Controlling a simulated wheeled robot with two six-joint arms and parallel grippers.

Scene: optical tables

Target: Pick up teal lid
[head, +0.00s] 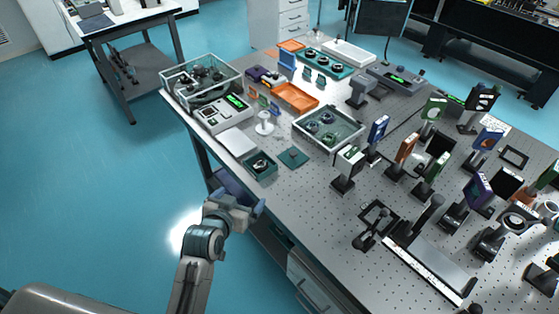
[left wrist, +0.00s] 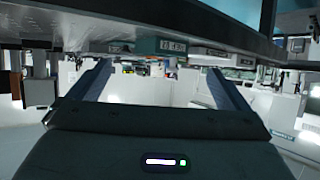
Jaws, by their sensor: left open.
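The teal lid (head: 293,157) is a small flat square with a little knob, lying on the optical table just right of a small open teal box (head: 260,165) that holds a dark round part. My left gripper (head: 262,207) is in front of the table's near left edge, below and left of the lid in the head view, apart from it. In the left wrist view my left gripper (left wrist: 160,72) has its two fingers spread with nothing between them. I cannot make out the lid in the wrist view. My right gripper is not in view.
The perforated optical table (head: 300,200) has bare room in front of the lid. A clear-walled tray (head: 330,128) stands behind right, a white pad (head: 237,142) behind left. Mounted optics crowd the right side. The table's edge (left wrist: 150,37) crosses the upper wrist view.

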